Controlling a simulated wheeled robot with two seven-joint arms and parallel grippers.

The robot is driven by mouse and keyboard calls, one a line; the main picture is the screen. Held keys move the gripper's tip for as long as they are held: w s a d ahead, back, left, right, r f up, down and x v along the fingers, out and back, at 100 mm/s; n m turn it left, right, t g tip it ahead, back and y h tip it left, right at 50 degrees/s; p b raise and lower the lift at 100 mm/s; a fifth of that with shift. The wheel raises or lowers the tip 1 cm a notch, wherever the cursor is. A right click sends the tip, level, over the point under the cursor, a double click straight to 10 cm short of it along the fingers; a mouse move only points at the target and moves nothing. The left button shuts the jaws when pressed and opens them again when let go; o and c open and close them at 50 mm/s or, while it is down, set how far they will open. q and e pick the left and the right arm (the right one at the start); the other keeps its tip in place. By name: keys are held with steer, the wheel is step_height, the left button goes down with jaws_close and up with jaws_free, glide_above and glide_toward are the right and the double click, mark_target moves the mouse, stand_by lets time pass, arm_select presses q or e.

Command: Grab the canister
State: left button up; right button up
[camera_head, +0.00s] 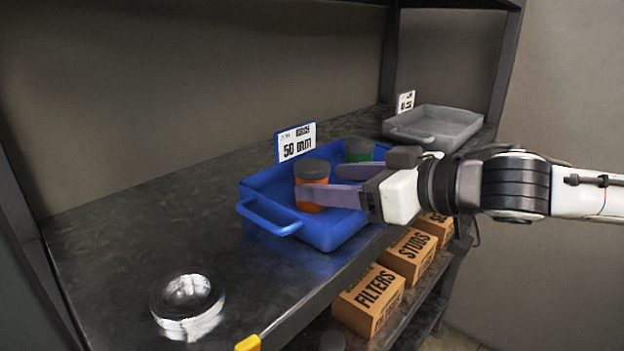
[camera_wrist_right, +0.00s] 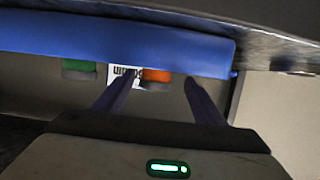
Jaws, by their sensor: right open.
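An orange canister (camera_head: 310,172) with a dark grey lid stands upright in the blue tray (camera_head: 262,190). A green canister (camera_head: 359,149) with a dark lid stands farther back in that tray. My right gripper (camera_head: 321,183) comes in from the right, open, with purple fingers. Its near finger passes in front of the orange canister in the head view and hides part of its side. In the right wrist view the orange canister (camera_wrist_right: 156,76) shows between the open fingers (camera_wrist_right: 158,80), with the green one (camera_wrist_right: 78,66) outside them. I cannot tell whether a finger touches. My left gripper is not in view.
A "50 mm" sign (camera_head: 296,142) stands behind the blue tray. A grey tray (camera_head: 440,123) is farther right. A shiny round object (camera_head: 187,300) lies on the dark shelf, front left. Labelled cardboard boxes (camera_head: 368,300) sit on the shelf below. The shelf's left part is mostly clear.

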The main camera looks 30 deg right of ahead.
mark_target(325, 181)
steer(key=shift+w, duration=0.35)
steer(key=p+x, duration=0.2)
steer(key=x, duration=0.1)
steer(key=shift+w+d+f, duration=0.1)
steer(key=shift+w+f, duration=0.1)
steer(key=shift+w, duration=0.15)
steer(key=shift+w+f, duration=0.25)
steer(key=shift+w, duration=0.15)
steer(key=c, duration=1.2)
